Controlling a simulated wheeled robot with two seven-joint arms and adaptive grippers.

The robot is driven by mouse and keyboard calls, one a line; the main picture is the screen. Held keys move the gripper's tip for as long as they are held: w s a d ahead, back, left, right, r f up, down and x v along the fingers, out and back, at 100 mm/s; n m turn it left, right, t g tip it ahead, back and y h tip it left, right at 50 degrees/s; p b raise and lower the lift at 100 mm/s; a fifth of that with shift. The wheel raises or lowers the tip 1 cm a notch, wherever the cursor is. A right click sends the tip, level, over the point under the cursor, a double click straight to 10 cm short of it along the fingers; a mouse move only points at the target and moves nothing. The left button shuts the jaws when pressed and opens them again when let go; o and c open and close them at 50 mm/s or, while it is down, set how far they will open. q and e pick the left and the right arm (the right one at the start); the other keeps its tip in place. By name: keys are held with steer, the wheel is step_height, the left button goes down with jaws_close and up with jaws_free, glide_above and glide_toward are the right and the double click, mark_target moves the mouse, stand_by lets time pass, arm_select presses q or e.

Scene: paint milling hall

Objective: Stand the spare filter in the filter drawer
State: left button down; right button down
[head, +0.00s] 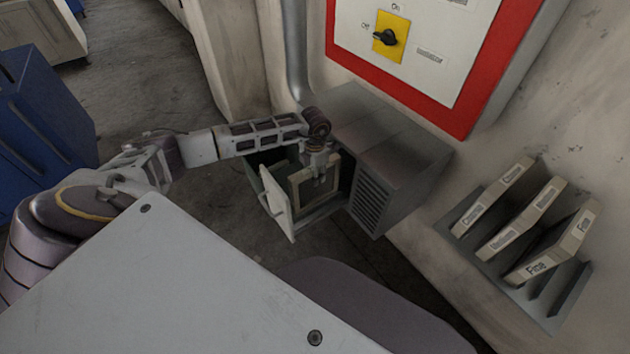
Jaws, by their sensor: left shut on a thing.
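The filter drawer (277,204) is pulled out from the left end of a grey metal housing (392,140), and its pale front plate faces left. My left gripper (318,172) is over the open drawer, pointing down. It is shut on a pale, square-framed filter (331,196). The filter is upright and at least partly between the drawer's walls. The gripper covers part of its top edge. I cannot tell whether its lower edge touches the drawer floor. My right gripper is not in view.
A wall rack (544,316) at the right holds three filters labelled Coarse (489,199), Medium (521,222) and Fine (556,243). A red-edged panel with a yellow switch (391,37) hangs above the housing. A blue cabinet (40,125) stands at the left. Floor left of the drawer is clear.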

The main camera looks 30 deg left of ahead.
arm_select(q)
step_height(320, 180, down, 3)
steer(key=shift+f, duration=0.1)
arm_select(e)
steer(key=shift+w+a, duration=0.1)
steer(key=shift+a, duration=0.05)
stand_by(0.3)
arm_select(q)
steer(key=c, duration=1.6)
jaws_free()
steer(key=shift+f, duration=0.1)
steer(key=o, duration=0.4)
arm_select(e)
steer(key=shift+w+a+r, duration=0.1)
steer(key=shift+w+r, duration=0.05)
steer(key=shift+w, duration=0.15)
arm_select(q)
steer(key=shift+o, duration=0.2)
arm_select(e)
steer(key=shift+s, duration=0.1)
